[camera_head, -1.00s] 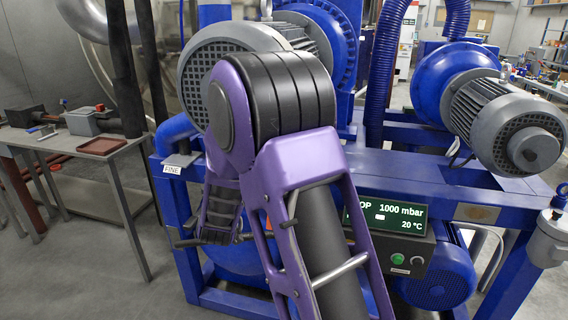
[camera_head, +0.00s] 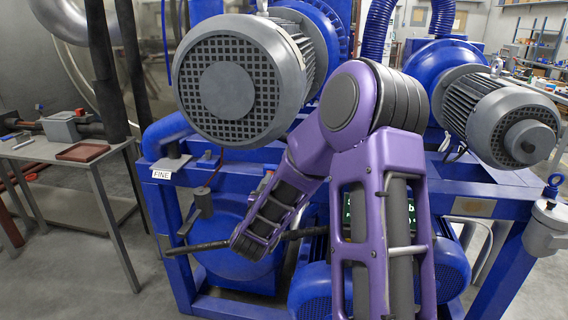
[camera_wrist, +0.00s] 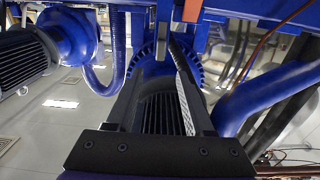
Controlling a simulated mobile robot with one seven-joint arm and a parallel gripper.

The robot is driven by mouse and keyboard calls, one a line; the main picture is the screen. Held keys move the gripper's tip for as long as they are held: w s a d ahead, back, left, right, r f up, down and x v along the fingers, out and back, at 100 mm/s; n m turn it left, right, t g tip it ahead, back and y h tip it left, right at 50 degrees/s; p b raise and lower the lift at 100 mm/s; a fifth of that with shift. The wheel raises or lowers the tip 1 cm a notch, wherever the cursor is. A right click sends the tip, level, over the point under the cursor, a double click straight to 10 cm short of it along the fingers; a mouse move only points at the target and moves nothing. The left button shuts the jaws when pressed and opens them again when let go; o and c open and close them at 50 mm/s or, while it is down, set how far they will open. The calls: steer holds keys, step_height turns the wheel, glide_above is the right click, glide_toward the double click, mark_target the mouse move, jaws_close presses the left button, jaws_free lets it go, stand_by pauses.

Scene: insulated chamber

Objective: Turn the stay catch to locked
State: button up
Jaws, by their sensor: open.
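I cannot pick out the stay catch for certain in either view. In the head view, a small dark grey fitting (camera_head: 201,204) with a thin red stem stands on the left of the blue frame (camera_head: 165,220), below the "FINE" label (camera_head: 161,174). A black rod (camera_head: 190,248) runs sideways below it and passes behind my purple arm. My gripper is hidden in the head view. In the wrist view my gripper (camera_wrist: 158,55) is open, its two dark fingers apart with nothing held between them. A ribbed motor shows beyond the fingers.
A large grey motor (camera_head: 235,85) overhangs the frame, and another motor (camera_head: 500,115) stands right. My arm covers most of the display (camera_head: 412,215). A side table (camera_head: 60,155) with a brown tray (camera_head: 82,152) stands left. Open floor lies between table and frame.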

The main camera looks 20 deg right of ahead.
steer(key=x, duration=1.1)
jaws_close()
